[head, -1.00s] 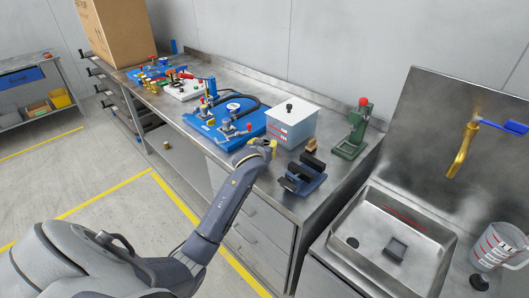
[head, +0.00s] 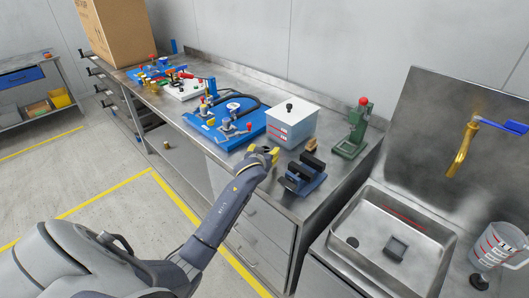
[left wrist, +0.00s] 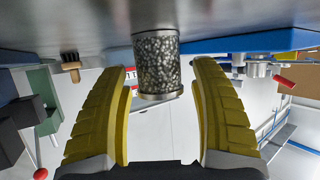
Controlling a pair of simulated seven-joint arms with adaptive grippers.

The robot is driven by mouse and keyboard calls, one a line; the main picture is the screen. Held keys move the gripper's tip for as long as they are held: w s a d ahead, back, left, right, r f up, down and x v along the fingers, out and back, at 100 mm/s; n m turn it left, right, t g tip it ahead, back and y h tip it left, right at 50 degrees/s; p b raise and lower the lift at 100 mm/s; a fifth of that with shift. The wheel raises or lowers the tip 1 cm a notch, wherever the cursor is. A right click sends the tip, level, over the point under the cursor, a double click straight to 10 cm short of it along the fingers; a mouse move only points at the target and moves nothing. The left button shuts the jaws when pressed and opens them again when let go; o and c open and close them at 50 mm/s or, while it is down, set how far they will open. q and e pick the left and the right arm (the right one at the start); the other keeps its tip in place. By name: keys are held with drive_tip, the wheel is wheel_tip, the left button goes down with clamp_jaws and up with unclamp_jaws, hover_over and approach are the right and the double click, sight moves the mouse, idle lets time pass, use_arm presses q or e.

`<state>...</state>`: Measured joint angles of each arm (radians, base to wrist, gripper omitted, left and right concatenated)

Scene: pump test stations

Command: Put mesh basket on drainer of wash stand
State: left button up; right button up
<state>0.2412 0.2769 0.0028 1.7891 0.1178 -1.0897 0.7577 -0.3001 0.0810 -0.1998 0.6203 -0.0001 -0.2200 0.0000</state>
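The mesh basket (left wrist: 157,65) is a small grey speckled cylinder with metal rims, seen upside down in the left wrist view on the steel bench top. My left gripper (left wrist: 162,85) is open, its yellow fingers on either side of the basket with a gap at each side. In the head view my left gripper (head: 266,152) is at the bench's front edge, before the white-lidded box; I cannot make out the basket there. The wash stand (head: 440,221) is at the right, with a steel basin and brass tap. A small dark square piece (head: 396,248) lies in the basin; I cannot tell if it is the drainer. My right gripper is out of view.
A blue board with fittings (head: 222,126) lies left of the gripper. The white-lidded box (head: 291,121) is behind it. A dark blue cradle (head: 305,175) and a green press (head: 354,135) are to the right. A clear jug (head: 497,246) stands at the far right.

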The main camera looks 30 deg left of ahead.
use_arm(q)
drive_tip(key=shift+r, duration=0.15)
drive_tip(key=shift+s, duration=0.15)
drive_tip(key=v, duration=1)
drive_tip(key=shift+s+d+r, duration=0.2)
drive_tip(key=shift+s+r, duration=0.05)
drive_tip(key=shift+s, duration=0.05)
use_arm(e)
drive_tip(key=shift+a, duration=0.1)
use_arm(q)
drive_tip(key=shift+s+d+r, duration=0.1)
drive_tip(key=shift+s+r, duration=0.1)
drive_tip(key=shift+s, duration=0.25)
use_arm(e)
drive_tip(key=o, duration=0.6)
